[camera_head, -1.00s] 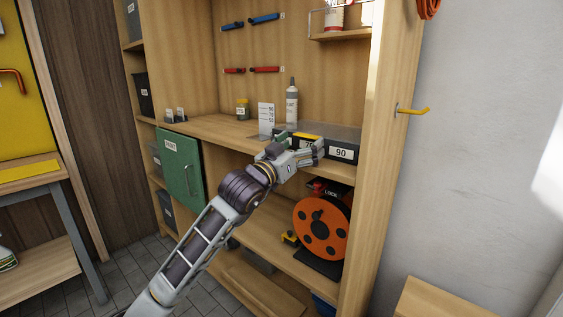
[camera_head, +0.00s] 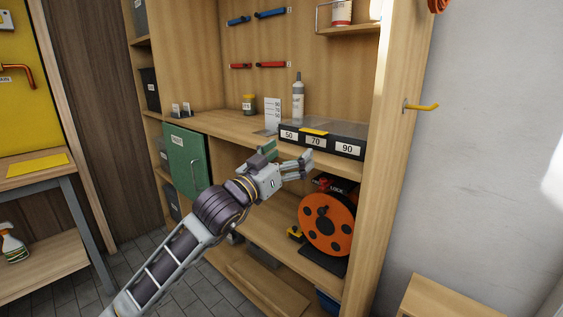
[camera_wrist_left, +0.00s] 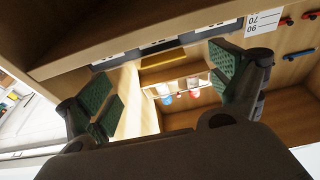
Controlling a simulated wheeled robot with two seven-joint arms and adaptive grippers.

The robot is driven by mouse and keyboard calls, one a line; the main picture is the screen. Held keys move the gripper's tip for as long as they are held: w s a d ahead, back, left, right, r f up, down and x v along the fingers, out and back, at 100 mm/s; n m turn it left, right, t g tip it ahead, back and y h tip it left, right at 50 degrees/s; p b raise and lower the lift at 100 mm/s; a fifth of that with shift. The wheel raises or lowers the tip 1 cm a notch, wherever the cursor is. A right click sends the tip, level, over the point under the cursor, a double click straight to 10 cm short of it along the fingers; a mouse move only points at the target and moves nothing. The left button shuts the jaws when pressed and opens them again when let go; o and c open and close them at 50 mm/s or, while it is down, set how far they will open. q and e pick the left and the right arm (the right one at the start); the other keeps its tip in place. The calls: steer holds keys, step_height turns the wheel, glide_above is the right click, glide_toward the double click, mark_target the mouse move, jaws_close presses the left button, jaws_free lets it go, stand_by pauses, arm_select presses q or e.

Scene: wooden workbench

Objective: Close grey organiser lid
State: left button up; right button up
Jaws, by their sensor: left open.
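The grey organiser (camera_head: 331,148) is a long dark box on the cabinet's worktop, with labels 50, 70 and 90 on its front. Its greyish lid (camera_head: 345,128) shows as a thin panel along the top and looks nearly flat; I cannot tell whether it is fully shut. My left gripper (camera_head: 303,163) is open and empty, in front of the organiser and just below its labels, apart from it as far as I can see. In the left wrist view the gripper (camera_wrist_left: 165,95) has its two green-padded fingers spread wide. My right gripper is not in view.
A white bottle (camera_head: 298,105) and a number card (camera_head: 271,115) stand behind and left of the organiser. A green door (camera_head: 187,162) hangs at the left. An orange spool (camera_head: 327,224) sits on the shelf below. The cabinet's side post (camera_head: 385,120) bounds the right.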

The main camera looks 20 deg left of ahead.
arm_select(q)
steer(key=shift+v, duration=1.65)
